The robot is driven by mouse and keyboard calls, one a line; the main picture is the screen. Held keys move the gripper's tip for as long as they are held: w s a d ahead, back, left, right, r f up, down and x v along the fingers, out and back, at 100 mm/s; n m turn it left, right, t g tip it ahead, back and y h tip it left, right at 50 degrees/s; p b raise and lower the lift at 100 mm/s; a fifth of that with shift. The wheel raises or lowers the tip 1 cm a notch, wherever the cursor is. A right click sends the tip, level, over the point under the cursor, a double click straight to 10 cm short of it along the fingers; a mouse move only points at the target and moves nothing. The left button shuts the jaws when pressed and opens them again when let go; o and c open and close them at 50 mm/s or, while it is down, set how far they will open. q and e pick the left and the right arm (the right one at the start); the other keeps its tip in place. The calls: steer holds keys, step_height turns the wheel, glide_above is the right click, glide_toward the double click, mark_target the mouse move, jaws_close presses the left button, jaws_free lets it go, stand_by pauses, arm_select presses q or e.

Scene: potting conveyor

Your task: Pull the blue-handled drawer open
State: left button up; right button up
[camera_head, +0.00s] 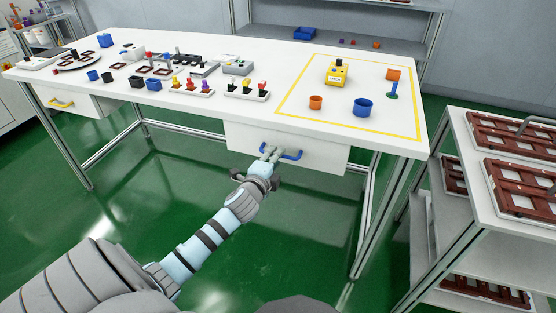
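The drawer with the blue handle (293,155) is under the front edge of the white table, right of its middle. Its white front (325,157) looks flush under the tabletop, with no gap that I can make out. My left gripper (270,152) is at the left part of the blue handle, its fingers reaching up to it and hiding some of it. The fingers are small here, and I cannot tell whether they are closed on the handle. My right gripper is not in view.
A second drawer with a yellow handle (61,103) is at the table's left. Pots, a yellow device (338,73) and small tools stand on the white tabletop (240,106). A rack with brown trays (512,137) stands at the right. Green floor is clear below the drawer.

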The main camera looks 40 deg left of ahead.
arm_select(q)
steer(key=shift+x, duration=1.5)
jaws_close()
